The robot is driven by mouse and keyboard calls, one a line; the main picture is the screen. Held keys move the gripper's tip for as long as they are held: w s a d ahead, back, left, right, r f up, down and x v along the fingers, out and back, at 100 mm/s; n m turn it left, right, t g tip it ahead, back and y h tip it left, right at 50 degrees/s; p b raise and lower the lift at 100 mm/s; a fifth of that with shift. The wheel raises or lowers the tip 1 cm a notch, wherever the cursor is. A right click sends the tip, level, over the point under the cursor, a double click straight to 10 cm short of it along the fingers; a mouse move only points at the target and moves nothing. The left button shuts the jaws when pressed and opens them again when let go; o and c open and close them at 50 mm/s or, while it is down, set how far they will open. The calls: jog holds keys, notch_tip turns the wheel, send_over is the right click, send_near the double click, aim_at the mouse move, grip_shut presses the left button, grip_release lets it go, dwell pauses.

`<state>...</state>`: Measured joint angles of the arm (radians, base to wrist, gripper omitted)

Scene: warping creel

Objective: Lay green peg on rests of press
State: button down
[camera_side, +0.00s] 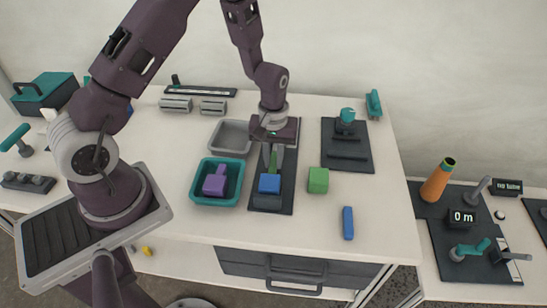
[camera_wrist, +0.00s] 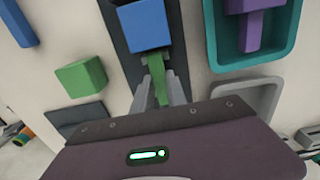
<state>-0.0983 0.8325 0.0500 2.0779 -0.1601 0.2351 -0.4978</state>
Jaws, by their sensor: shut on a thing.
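The green peg (camera_side: 272,164) is between the fingers of my gripper (camera_side: 272,154), which is shut on it above a long dark plate (camera_side: 286,201). In the wrist view the green peg (camera_wrist: 157,77) lies between the fingers (camera_wrist: 157,63), its far end close to a blue block (camera_wrist: 144,26). The blue block (camera_side: 269,183) sits at the near end of the dark plate. I cannot tell whether peg and block touch. A dark board (camera_side: 363,161) with a teal-knobbed device (camera_side: 346,116) and dark crossbars (camera_side: 348,156) stands to the right; it may be the press.
A teal tray (camera_side: 199,203) holding a purple block (camera_side: 215,184) and an empty grey tray (camera_side: 232,135) stand left of the dark plate. A green cube (camera_side: 318,180) and a blue bar (camera_side: 348,223) lie to the right.

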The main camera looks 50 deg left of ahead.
aim_at(274, 162)
jog(key=shift+f, duration=0.1)
jog(key=c, duration=1.3)
grip_release()
jog(key=shift+o, duration=0.2)
jog(key=shift+o, duration=1.2)
jog(key=shift+r, duration=3.5)
jog(key=shift+r, duration=0.1)
